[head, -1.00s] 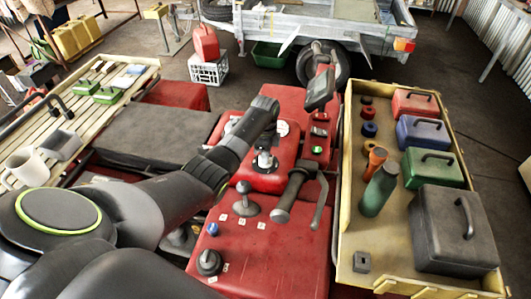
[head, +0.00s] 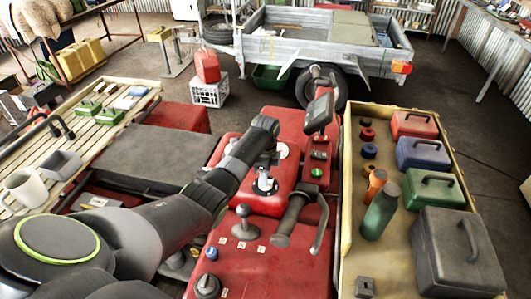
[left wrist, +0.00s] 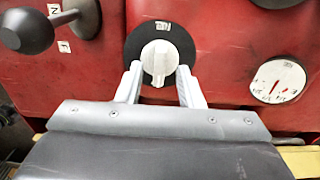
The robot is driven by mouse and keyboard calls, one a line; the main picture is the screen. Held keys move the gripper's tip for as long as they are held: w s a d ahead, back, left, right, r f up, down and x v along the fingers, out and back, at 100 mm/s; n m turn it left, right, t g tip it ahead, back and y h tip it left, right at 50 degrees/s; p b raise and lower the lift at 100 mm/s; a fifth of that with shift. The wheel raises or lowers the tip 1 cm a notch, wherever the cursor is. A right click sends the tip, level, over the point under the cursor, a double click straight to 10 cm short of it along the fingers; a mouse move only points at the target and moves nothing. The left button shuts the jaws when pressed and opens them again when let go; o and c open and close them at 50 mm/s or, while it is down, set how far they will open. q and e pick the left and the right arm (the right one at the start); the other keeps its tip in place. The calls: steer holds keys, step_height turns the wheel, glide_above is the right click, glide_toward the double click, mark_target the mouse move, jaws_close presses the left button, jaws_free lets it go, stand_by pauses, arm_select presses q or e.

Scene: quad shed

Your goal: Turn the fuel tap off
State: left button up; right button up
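The fuel tap, a white ridged knob on a round black plate (left wrist: 160,52), sits on the red bodywork in the left wrist view, with a small white label above it. Its ridge runs roughly up and down in that view. My left gripper (left wrist: 158,73) is open, its two pale fingers apart at the lower left and lower right of the knob. No grip on the knob shows. In the head view the left gripper (head: 266,176) points down over the red quad (head: 265,255), and the tap is hard to make out there. My right gripper is not in view.
A black ball-topped lever (left wrist: 28,30) stands left of the tap, and a white gauge (left wrist: 278,80) lies to its right. In the head view, a handlebar grip (head: 292,220) is close to the gripper. A yellow-edged tray (head: 395,270) holds boxes and bottles at right.

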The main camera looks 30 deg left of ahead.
arm_select(q)
step_height(320, 180, up, 16)
steer(key=p, duration=0.3)
steer(key=shift+r, duration=0.15)
stand_by(0.4)
